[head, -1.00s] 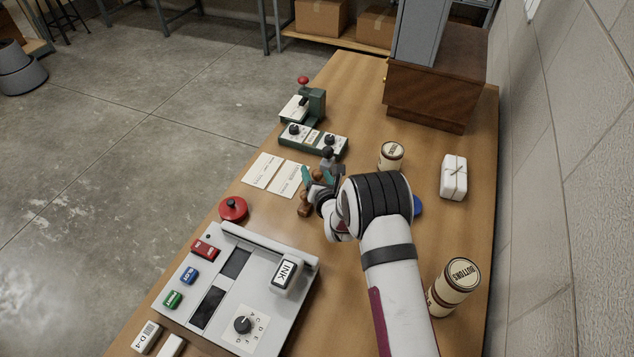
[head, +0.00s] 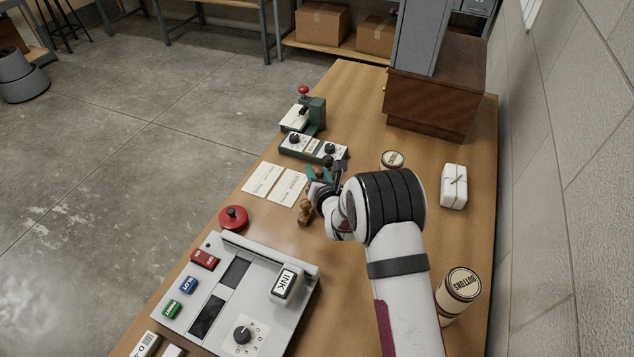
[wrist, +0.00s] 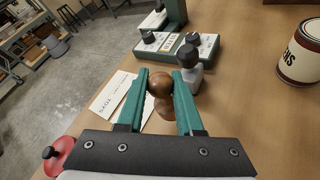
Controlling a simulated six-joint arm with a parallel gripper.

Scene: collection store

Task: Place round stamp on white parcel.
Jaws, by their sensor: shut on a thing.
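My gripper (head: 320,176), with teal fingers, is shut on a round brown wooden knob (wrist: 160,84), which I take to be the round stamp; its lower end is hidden. A second brown wooden piece (head: 305,212) shows just below and left of the fingers in the head view, seemingly standing on the table. In the wrist view brown wood also shows under the knob, and I cannot tell which piece it belongs to. The white parcel (head: 453,187), tied with string, lies on the table to the right, well apart from my gripper.
A black-knobbed grey stamp (wrist: 190,66) stands just beyond the fingers. A small tin (head: 393,160) lies between my gripper and the parcel. A buttons tin (head: 459,292) stands nearer, right of my arm. Cards (head: 275,184), a red round object (head: 233,217) and an ink station (head: 286,318) are left.

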